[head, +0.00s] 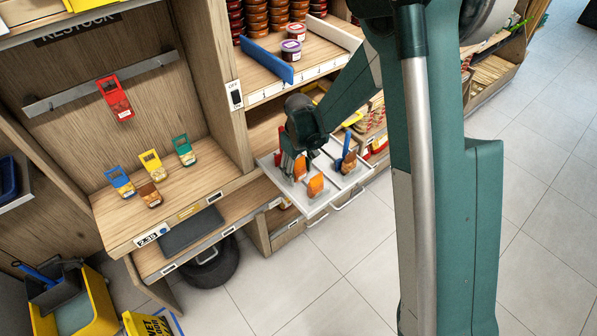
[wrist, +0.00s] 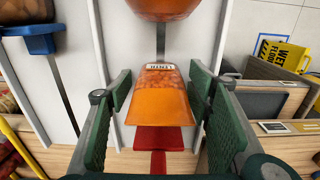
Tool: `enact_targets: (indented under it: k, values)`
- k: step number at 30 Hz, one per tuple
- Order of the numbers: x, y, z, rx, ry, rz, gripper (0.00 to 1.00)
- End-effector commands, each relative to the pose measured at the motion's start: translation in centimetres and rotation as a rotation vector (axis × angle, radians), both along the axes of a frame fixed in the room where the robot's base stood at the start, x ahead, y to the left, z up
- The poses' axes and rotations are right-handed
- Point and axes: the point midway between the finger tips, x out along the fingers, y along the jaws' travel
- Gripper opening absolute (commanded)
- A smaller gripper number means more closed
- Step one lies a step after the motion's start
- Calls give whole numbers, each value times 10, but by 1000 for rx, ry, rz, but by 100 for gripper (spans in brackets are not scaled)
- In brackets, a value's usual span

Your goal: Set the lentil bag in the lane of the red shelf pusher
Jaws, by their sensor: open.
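An orange bag (wrist: 163,100), its small label seeming to read lentil, stands in a white tray lane between my gripper's (wrist: 160,92) two green fingers. The fingers are open, with narrow gaps beside the bag. The red pusher (wrist: 152,140) shows just behind the bag, in the same lane. In the head view, my gripper (head: 300,160) is low over the left lane of the pulled-out tray (head: 318,209), the bag (head: 300,168) partly hidden by it. Whether the bag rests fully on the lane floor I cannot tell.
Another orange bag (head: 316,185) stands ahead in the same lane; it also shows in the wrist view (wrist: 165,8). A blue pusher (wrist: 30,36) with a brown bag (wrist: 27,10) occupies the neighbouring lane. Thin dividers (wrist: 218,35) border the lane. A restock shelf (head: 185,178) with several small packs is at left.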

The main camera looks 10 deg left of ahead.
Motion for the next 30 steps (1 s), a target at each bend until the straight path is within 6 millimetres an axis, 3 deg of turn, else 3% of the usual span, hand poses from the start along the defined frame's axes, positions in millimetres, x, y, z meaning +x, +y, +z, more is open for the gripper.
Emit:
enact_targets:
  k: [8,21,30]
  values:
    - [0,0,28,0,0,0,51]
    - [0,0,90,0,0,0,51]
    - [0,0,115,0,0,0,51]
